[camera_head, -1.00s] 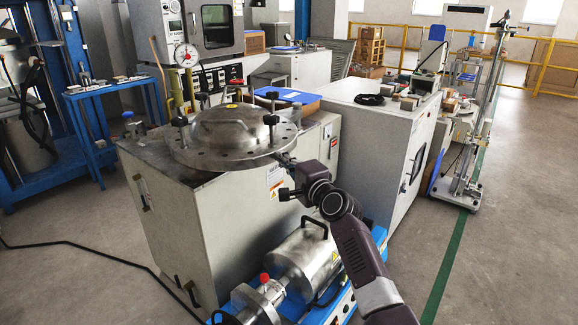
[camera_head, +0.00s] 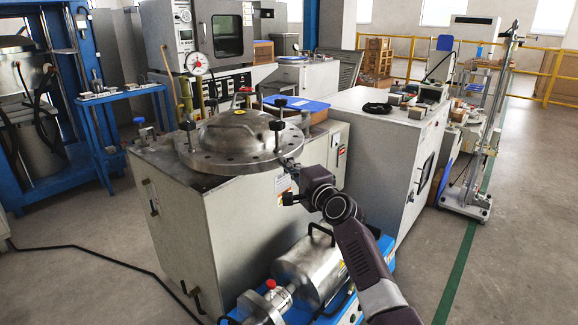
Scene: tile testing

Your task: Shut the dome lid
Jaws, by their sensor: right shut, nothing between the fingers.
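The steel dome lid (camera_head: 236,130) lies flat over its round bolted flange (camera_head: 215,161) on top of a grey cabinet (camera_head: 245,222). Black-knobbed clamp bolts (camera_head: 279,126) stand around the rim. My right gripper (camera_head: 287,180) is at the right front edge of the flange, close to the rim and just above the cabinet's front face. It is shut and empty. Whether its fingertips touch the flange I cannot tell. My left gripper is out of the picture.
A blue-based machine with a steel cylinder (camera_head: 307,268) stands low in front of the cabinet. A white cabinet (camera_head: 385,146) stands to the right. Open floor (camera_head: 500,260) lies at the far right.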

